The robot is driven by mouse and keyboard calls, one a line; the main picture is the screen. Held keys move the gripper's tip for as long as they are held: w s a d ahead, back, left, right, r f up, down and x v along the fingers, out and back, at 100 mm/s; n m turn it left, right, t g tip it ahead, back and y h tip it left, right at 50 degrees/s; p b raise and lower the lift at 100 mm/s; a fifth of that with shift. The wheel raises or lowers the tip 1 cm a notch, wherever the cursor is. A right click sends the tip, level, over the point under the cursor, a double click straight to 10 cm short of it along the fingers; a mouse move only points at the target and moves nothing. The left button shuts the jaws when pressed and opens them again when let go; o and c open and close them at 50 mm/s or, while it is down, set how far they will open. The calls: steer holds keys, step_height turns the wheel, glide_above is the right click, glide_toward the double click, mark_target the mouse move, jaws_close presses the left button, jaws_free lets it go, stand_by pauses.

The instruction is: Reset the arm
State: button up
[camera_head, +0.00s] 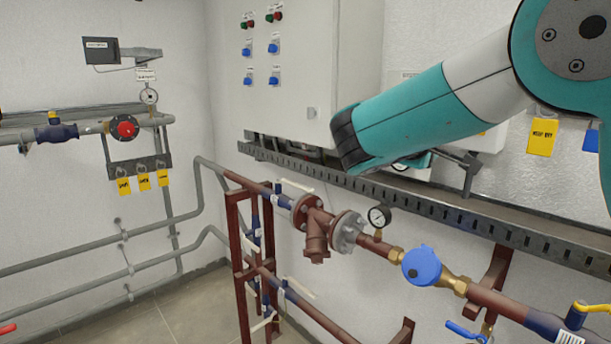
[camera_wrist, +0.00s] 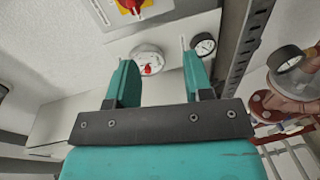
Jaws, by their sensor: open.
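My gripper (camera_wrist: 155,68) shows in the wrist view with its two teal fingers apart and nothing between them. Beyond the fingers is a white box with a round white dial (camera_wrist: 147,60) that has a red centre. A small black-rimmed gauge (camera_wrist: 203,46) sits just right of the right finger. I cannot tell that either finger touches anything. In the head view, my teal and white arm reaches in from the upper right in front of the wall, and my fingers cannot be clearly made out there.
A grey control cabinet (camera_head: 285,75) hangs behind my arm. A slotted metal cable tray (camera_head: 330,179) runs below it. Brown piping with a blue meter (camera_head: 421,265) and a pressure gauge (camera_head: 379,216) lies below. Floor shows at lower left.

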steer(key=s+a+f+m+g+y+b, duration=0.15)
steer(key=s+a+f+g+y, duration=0.35)
steer(key=s+f+y, duration=0.6)
steer(key=s+a+f+g+y, duration=0.1)
steer(key=s+a+f+g, duration=0.1)
steer(key=s, duration=0.6)
steer(key=s+a+f+g+y, duration=0.2)
steer(key=s+a, duration=0.2)
steer(key=s, duration=0.4)
steer(key=s+a+f+g+y+b, duration=0.1)
steer(key=s+a+f+g+y, duration=0.1)
steer(key=s, duration=0.6)
steer(key=shift+s+a+n, duration=0.25)
steer(key=shift+a+n, duration=0.2)
steer(key=shift+a, duration=0.35)
